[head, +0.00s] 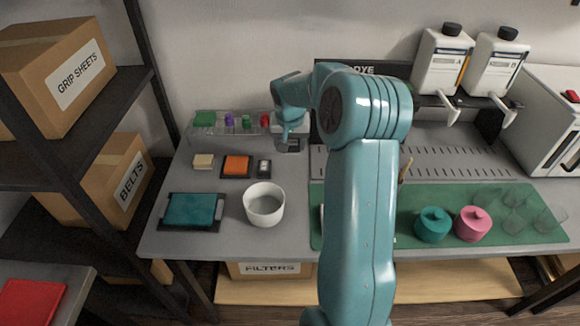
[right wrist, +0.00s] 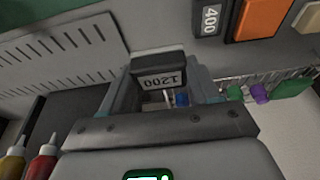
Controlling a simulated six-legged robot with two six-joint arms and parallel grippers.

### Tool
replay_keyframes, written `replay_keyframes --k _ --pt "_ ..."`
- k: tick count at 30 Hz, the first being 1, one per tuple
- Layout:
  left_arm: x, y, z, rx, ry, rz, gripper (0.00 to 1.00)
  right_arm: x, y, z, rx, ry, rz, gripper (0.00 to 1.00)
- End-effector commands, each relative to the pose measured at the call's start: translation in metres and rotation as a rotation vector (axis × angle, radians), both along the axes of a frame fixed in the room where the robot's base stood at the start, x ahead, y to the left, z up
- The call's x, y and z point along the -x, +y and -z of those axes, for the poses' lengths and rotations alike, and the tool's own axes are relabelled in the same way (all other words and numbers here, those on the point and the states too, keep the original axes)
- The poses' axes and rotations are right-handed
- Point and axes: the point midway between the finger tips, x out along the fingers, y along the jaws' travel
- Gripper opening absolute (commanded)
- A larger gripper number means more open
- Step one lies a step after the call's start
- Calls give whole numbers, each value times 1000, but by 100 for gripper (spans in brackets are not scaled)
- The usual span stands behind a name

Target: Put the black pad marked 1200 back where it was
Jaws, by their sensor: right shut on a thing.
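The black pad marked 1200 (right wrist: 157,78) sits between the two fingers of my right gripper (right wrist: 160,92) in the right wrist view, its label upside down there. The pad is hard to make out there. A dark block marked 400 (right wrist: 210,20) lies close by; it also shows in the head view (head: 264,168). My left gripper is not in view.
An orange pad (head: 237,166) and a cream block (head: 203,161) lie left of the 400 block. The rack (head: 215,131) stands behind them. A white bowl (head: 264,204) and teal pad (head: 190,210) are nearer. A slotted panel (right wrist: 55,50) lies beside the gripper.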

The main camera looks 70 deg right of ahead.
Motion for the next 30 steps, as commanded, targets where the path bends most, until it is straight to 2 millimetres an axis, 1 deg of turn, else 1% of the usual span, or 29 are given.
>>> replay_keyframes --k 1,3,6,11,16,18,25,29,30 --pt "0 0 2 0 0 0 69 1 1 16 -4 4 1 32" --pt "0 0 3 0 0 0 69 1 0 29 -2 3 1 32" --pt "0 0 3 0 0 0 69 0 0 41 -1 1 1 32" --pt "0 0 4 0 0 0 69 0 0 52 0 2 -1 32" --pt "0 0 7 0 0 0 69 0 0 80 -3 4 0 32" --pt "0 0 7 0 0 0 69 0 0 87 -1 1 0 32" --pt "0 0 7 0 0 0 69 0 0 88 1 0 0 32" --pt "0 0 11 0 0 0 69 0 0 92 1 0 0 32" --pt "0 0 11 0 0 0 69 0 0 92 1 0 0 64"
